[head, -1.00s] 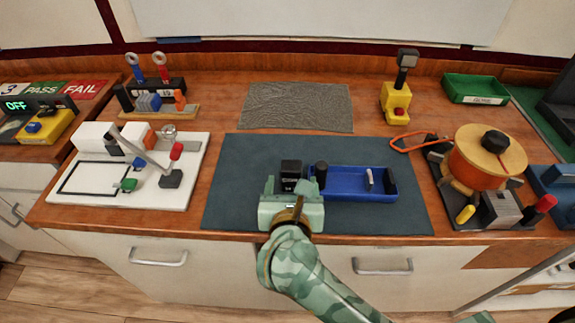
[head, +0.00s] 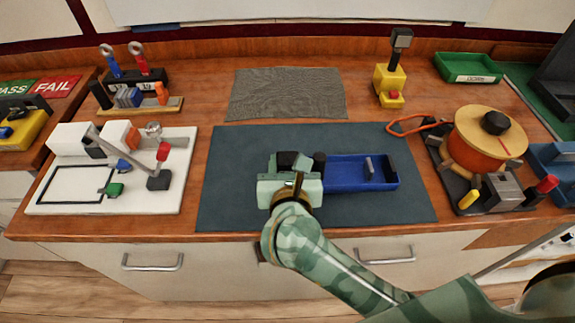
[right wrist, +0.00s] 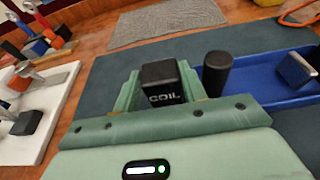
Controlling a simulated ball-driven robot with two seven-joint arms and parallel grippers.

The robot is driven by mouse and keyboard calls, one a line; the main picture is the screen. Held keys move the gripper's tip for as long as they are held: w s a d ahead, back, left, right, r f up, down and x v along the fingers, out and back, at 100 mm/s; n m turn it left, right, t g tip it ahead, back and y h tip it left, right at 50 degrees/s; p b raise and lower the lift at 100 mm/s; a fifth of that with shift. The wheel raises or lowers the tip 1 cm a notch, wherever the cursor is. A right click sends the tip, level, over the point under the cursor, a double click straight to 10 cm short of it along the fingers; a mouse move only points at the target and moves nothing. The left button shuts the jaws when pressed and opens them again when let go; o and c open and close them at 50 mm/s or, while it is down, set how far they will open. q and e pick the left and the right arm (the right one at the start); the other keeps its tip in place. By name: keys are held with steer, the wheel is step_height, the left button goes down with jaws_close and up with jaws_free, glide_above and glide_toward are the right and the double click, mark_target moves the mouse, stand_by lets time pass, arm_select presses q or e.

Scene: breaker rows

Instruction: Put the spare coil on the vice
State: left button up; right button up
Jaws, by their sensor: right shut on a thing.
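The spare coil (right wrist: 160,82) is a small black block marked COIL. In the right wrist view it sits between the fingers of my right gripper (right wrist: 160,93), which is shut on it. In the head view my right gripper (head: 290,175) is over the dark mat, at the left end of a blue tray (head: 345,186), and mostly hides the coil. I cannot tell whether the coil touches the mat. A blue fixture (head: 562,178), cut off at the right edge, may be the vice, but I cannot be sure. My left gripper is not in view.
A black cylinder (right wrist: 217,75) stands close right of the coil. A spool stand (head: 483,150) with yellow and red handles is at right, a white board (head: 70,205) with a lever at left. The dark mat (head: 235,180) has free room left of my gripper.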

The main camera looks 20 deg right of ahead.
step_height(320, 180, up, 10)
steer(key=p, duration=0.3)
steer(key=shift+f, duration=0.15)
steer(key=shift+a+r+y, duration=0.25)
steer(key=shift+a+y, duration=0.1)
steer(key=shift+y, duration=0.05)
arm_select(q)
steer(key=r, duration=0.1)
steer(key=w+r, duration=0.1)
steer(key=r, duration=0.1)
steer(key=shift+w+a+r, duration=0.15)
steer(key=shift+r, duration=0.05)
arm_select(e)
steer(key=s+d+r+n+y, duration=0.1)
steer(key=d+n+y, duration=0.2)
steer(key=d, duration=0.5)
steer(key=shift+s+d+t, duration=0.25)
steer(key=shift+s+t, duration=0.05)
steer(key=shift+r, duration=0.2)
